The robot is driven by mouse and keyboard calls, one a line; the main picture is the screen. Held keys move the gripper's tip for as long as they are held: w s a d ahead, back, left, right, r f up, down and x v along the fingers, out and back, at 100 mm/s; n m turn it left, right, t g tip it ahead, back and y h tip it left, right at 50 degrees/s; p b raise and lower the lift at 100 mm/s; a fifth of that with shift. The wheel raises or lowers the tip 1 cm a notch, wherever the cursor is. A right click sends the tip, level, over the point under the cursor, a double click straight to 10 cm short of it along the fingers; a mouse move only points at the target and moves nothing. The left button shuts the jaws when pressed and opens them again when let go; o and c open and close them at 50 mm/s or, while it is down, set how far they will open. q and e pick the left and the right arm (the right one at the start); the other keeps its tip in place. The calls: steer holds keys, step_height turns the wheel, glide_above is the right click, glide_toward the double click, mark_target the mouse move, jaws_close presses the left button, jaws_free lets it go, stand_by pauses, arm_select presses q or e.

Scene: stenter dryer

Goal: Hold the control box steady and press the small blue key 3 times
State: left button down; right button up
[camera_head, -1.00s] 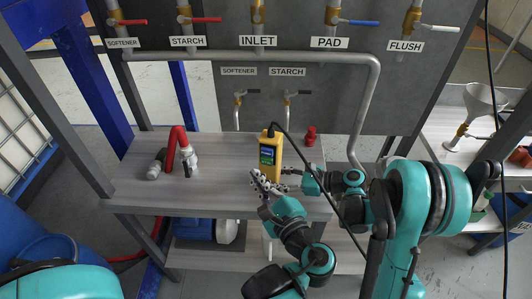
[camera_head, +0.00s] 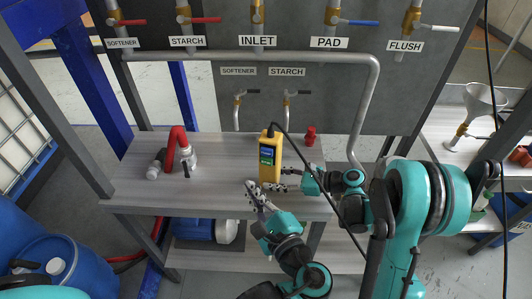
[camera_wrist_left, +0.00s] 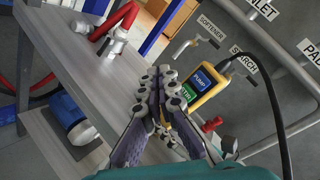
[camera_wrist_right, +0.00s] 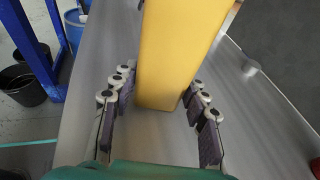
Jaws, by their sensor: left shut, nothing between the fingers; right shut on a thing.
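The yellow control box (camera_head: 277,172) stands upright on the grey shelf, with a black cable from its top. Its front has a blue patch lettered PUMP (camera_wrist_left: 204,77) and a green patch (camera_wrist_left: 188,94) in the left wrist view. I cannot tell a separate small key from the blue patch. My right gripper (camera_wrist_right: 158,98) is shut on the box's lower part, one finger on each side. My left gripper (camera_head: 250,184) is shut and empty, in front of the box and to its lower left, apart from it. Its closed fingers (camera_wrist_left: 160,76) also show in the left wrist view.
A red and grey pipe fitting (camera_head: 178,150) stands left on the shelf (camera_head: 215,165). A small red part (camera_head: 310,136) is behind the box, at right. Labelled valves and a grey pipe (camera_head: 368,110) are on the panel behind. The shelf between fitting and box is clear.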

arm_select(q)
steer(key=shift+w, duration=0.15)
glide_toward(261, 153)
steer(key=shift+w+a+f, duration=0.1)
steer(key=shift+w+a, duration=0.9)
steer(key=shift+w+a+f, duration=0.15)
steer(key=shift+w+a, duration=0.85)
steer(key=shift+w, duration=0.15)
steer(key=shift+w+d, duration=0.15)
steer(key=shift+w, duration=0.1)
steer(key=shift+w+d, duration=0.1)
steer(key=shift+w, duration=0.35)
stand_by(0.6)
steer(key=shift+s, duration=0.15)
steer(key=shift+s+a, duration=0.25)
steer(key=shift+s, duration=0.45)
steer(key=shift+s+a, duration=0.25)
steer(key=shift+s, duration=0.55)
steer(key=shift+s+a, duration=0.2)
steer(key=shift+s, duration=0.6)
steer(key=shift+s+a, duration=0.25)
steer(key=shift+s, duration=0.55)
